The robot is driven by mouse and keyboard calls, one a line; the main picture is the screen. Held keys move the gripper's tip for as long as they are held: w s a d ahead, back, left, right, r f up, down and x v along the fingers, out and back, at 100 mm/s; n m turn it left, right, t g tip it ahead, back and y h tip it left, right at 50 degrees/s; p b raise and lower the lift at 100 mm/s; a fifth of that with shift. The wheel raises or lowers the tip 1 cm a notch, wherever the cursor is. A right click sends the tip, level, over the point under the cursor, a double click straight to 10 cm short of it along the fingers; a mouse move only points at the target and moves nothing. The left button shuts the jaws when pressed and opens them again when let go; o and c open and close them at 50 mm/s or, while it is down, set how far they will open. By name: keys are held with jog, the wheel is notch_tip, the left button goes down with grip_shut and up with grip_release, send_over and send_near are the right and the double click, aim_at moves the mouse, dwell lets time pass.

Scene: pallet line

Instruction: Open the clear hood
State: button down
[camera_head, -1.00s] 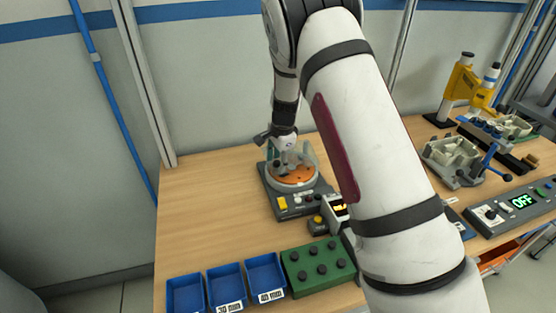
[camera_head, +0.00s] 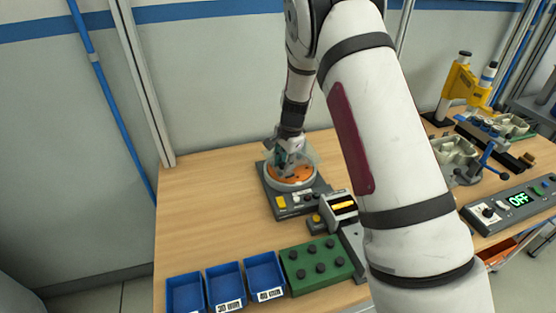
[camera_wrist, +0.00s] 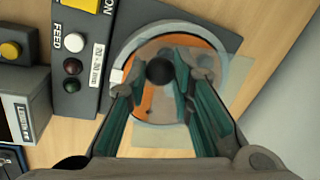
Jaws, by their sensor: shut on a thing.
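The clear hood (camera_head: 310,159) is a see-through dome over the round orange plate (camera_head: 288,181) of a grey feeder unit on the bench. In the wrist view, the hood (camera_wrist: 216,88) overlaps the orange plate and extends past it on the right. A black round knob (camera_wrist: 160,71) sits between the fingertips of my gripper (camera_wrist: 161,74). My gripper is shut on this knob, with a green-padded finger at each side. In the head view, my gripper (camera_head: 285,163) is over the plate and partly hidden by the hood. How far the hood is tilted is hard to tell.
The feeder's yellow button (camera_head: 281,202) and other buttons face the front. Several blue bins (camera_head: 224,287) and a green block with black knobs (camera_head: 318,266) stand at the front. A control box reading OFF (camera_head: 510,204) and fixtures stand right. The bench's left side is clear.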

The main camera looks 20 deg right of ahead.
jog(key=s+d+n+g+y+b, duration=0.1)
jog(key=s+d+n+b, duration=0.2)
jog(key=d+n, duration=0.8)
jog(key=shift+s+d+n+b, duration=0.35)
jog(key=shift+s+d, duration=0.3)
jog(key=shift+d, duration=3)
jog(key=c, duration=1.4)
grip_release()
jog(key=shift+g, duration=0.3)
notch_tip(320, 180, up, 12)
jog(key=d, duration=0.2)
jog(key=shift+s, duration=0.3)
